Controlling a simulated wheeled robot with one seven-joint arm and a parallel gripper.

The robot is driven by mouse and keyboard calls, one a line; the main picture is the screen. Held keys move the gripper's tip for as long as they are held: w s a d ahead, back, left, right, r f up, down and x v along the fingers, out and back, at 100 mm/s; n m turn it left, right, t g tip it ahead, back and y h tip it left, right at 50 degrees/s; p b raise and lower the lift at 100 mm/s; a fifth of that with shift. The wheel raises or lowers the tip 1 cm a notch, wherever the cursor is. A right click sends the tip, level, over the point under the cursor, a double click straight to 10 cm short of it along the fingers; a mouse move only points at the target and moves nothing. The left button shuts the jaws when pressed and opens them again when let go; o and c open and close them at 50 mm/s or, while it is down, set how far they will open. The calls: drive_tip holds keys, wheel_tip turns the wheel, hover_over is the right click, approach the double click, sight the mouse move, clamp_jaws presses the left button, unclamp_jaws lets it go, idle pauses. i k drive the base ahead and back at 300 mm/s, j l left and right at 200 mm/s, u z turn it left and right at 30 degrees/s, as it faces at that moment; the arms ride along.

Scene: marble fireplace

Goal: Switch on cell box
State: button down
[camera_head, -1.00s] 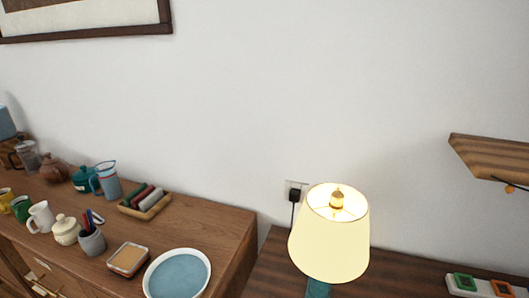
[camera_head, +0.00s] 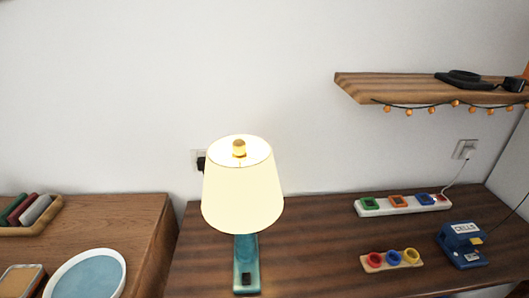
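A small blue box labelled "CELLS" (camera_head: 462,243) stands at the right of the dark wooden table in the head view. Its switch is too small to make out, and I cannot tell whether it is on. A thin dark cord leads from it toward the right edge. My gripper is not in view.
A lit lamp (camera_head: 242,185) stands on the table (camera_head: 310,255). A white strip with coloured sockets (camera_head: 402,204) and a wooden block with coloured rings (camera_head: 391,261) lie near the box. A shelf (camera_head: 430,92) overhangs behind. A sideboard (camera_head: 125,215) is at left.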

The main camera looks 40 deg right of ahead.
sight(469, 256)
drive_tip(key=z, duration=1.65)
